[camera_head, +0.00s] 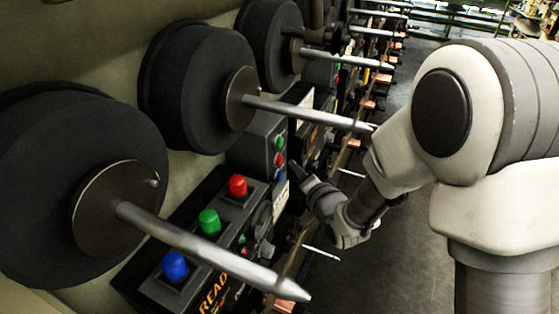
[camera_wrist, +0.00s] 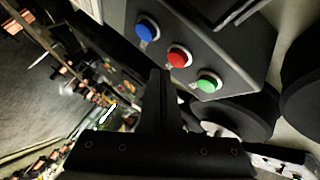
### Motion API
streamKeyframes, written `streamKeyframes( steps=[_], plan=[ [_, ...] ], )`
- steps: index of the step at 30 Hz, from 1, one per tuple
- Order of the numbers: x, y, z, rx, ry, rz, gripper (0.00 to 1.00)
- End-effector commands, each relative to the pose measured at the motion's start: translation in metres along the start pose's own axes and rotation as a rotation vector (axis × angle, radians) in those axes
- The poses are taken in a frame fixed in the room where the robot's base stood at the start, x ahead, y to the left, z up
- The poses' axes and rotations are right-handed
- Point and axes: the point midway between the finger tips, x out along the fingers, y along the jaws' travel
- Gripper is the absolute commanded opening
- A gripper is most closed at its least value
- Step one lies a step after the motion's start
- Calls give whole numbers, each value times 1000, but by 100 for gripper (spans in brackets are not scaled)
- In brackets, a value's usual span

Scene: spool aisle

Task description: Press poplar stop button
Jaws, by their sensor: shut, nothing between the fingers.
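A grey control box (camera_head: 256,146) on the wall side carries a small green button (camera_head: 280,142) above a red button (camera_head: 279,160). In the wrist view a grey box (camera_wrist: 232,50) bears a blue button (camera_wrist: 147,29), a red button (camera_wrist: 179,57) and a green button (camera_wrist: 209,82) in a slanting row. My gripper (camera_head: 298,170) is just right of the control box in the head view. In the wrist view its shut, empty fingers (camera_wrist: 159,74) point toward the row, tips close below the red button. Contact cannot be told. No label reading "poplar" is legible.
A nearer panel (camera_head: 150,287) has large red (camera_head: 238,186), green (camera_head: 209,221) and blue (camera_head: 175,265) buttons. Black spools with metal rods (camera_head: 215,253) jut into the aisle above the panels. Open dark floor (camera_head: 400,250) lies to the right.

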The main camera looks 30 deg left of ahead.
Motion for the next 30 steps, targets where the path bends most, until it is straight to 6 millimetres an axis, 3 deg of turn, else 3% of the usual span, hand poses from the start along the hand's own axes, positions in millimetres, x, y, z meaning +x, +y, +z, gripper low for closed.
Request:
streamKeyframes(
  steps=[10, 30],
  plan=[
    [-3, 3, -2, 0, 0, 0, 0],
    [-42, 30, -30, 0, 0, -1, 0]
  ],
)
